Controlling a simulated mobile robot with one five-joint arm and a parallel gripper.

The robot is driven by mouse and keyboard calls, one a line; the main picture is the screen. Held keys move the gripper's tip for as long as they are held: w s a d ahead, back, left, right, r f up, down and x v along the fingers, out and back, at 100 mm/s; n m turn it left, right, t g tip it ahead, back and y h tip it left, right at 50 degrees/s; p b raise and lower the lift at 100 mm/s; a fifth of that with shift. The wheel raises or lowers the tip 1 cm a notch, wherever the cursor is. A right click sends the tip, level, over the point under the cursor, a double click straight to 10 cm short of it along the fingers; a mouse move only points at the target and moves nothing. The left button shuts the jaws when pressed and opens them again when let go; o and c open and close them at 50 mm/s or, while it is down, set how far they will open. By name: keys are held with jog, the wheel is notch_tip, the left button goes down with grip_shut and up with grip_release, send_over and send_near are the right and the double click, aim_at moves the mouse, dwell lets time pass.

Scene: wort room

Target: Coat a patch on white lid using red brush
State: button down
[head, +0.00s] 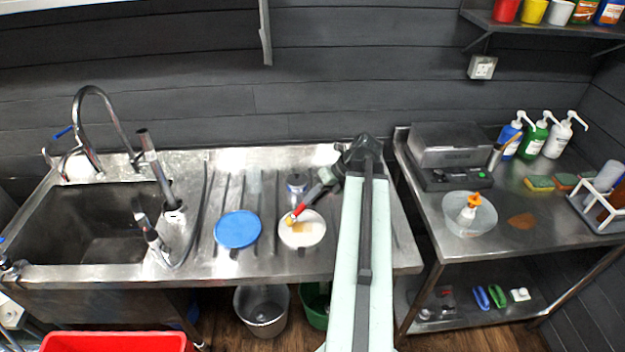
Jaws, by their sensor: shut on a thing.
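The white lid (291,239) lies flat on the ribbed steel drainboard, right of the blue lid (238,230). A tan-yellow patch shows on its upper middle part. The red brush (297,212) is tilted, with its head low at the lid's upper left part. I cannot tell for sure whether the bristles touch the lid. The jaws are small and partly hidden by the dark wrist.
A small jar (297,184) stands just behind the lid, close to my gripper. The sink (85,225) with its tap is at left. The right table (450,185) holds a scale, a glass bowl (470,228), sponges and pump bottles. A red crate (115,342) is on the floor.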

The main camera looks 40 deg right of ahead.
notch_tip(320, 180, up, 3)
jog(key=shift+s+d+r+p, duration=0.1)
jog(key=shift+r+p, duration=0.05)
jog(key=shift+p, duration=0.95)
notch_tip(320, 180, up, 3)
jog(key=p, duration=0.3)
jog(key=shift+s+d+r, duration=0.1)
jog(key=shift+r, duration=0.1)
jog(key=shift+f, duration=0.1)
